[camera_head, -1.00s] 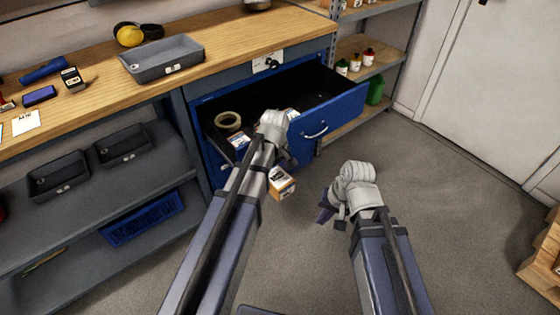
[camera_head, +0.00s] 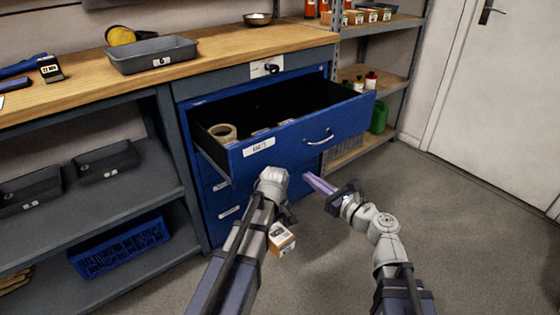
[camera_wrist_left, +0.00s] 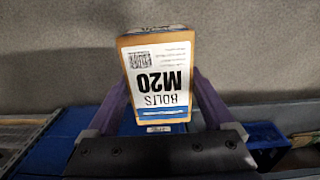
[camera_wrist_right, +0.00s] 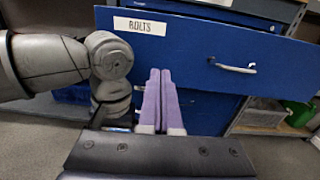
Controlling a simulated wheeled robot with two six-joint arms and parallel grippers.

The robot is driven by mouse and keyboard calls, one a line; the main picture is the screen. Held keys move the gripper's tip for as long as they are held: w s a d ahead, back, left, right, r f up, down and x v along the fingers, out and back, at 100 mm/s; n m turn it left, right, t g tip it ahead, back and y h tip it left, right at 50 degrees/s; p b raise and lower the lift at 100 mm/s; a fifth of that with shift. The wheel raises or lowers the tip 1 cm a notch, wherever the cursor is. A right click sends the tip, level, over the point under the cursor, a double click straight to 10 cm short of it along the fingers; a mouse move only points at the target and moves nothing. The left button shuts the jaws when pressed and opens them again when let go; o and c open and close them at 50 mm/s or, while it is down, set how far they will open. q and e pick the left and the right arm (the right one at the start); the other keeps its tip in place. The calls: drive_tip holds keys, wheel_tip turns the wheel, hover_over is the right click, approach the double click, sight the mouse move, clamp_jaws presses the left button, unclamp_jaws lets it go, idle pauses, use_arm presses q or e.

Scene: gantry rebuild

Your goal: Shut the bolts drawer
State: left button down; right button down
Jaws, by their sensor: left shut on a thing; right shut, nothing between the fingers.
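The bolts drawer (camera_head: 290,140) is the blue top drawer under the workbench, pulled well out, with a silver handle and a white label. The label reads BOLTS in the right wrist view (camera_wrist_right: 140,26). My left gripper (camera_wrist_left: 158,110) is shut on an orange and white box (camera_wrist_left: 158,75) marked BOLTS M20. In the head view this box (camera_head: 281,239) hangs below and in front of the drawer. My right gripper (camera_head: 310,180) is shut and empty, its purple fingers close to the drawer front, below the handle. I cannot tell whether they touch it.
In the drawer lie a tape roll (camera_head: 223,132) and several small boxes, partly hidden. A grey bin (camera_head: 152,55) stands on the workbench (camera_head: 85,90). Shelving (camera_head: 385,80) stands to the right, with a green container (camera_head: 379,116). The floor at right (camera_head: 450,230) is clear.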

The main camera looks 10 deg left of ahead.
sight(274, 149)
drive_tip(key=shift+m, duration=0.3)
drive_tip(key=x, duration=1.4)
drive_tip(key=shift+r, duration=0.3)
